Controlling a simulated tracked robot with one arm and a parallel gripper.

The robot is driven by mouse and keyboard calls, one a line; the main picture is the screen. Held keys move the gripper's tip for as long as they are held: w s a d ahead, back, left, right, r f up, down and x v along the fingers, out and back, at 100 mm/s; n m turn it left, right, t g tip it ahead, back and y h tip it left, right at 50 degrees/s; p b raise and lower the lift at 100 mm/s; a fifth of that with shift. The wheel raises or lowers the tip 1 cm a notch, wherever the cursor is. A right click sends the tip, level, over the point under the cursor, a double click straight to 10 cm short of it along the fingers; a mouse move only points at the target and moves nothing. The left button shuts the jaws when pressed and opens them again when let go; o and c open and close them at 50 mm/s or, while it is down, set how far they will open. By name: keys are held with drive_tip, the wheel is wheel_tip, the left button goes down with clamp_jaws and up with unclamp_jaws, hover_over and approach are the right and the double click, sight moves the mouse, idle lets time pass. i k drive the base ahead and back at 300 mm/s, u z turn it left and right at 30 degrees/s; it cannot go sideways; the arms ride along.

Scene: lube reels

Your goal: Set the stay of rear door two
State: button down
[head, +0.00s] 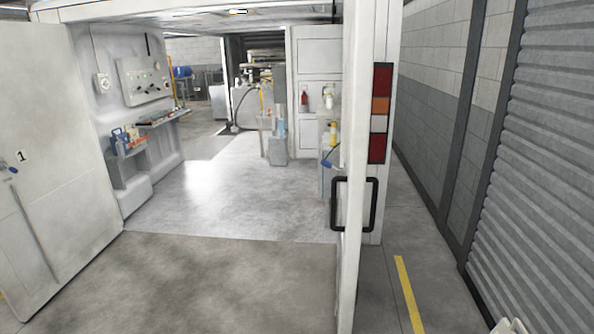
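A white rear door (351,270), probably door two, stands open and nearly edge-on at right of centre. A black grab handle (374,205) shows beside its edge. A small blue-ended part (331,158) shows just left of this door; I cannot tell whether it is the stay. The left door (60,190) is open, marked 1, with a similar blue-ended part (10,169) at its left. Pale tips, likely my gripper (510,327), show at the bottom right, mostly cut off. They are well apart from the door, and their opening is unclear.
A ribbed grey shutter (540,170) and block wall (440,100) bound the right side. A floor lane with a yellow line (408,295) runs between wall and door. A post bears a light strip (380,113). Floor between the doors is clear.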

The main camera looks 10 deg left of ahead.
sight(324, 162)
drive_tip(key=u, duration=0.1)
drive_tip(key=i, duration=1)
drive_tip(key=z, duration=0.1)
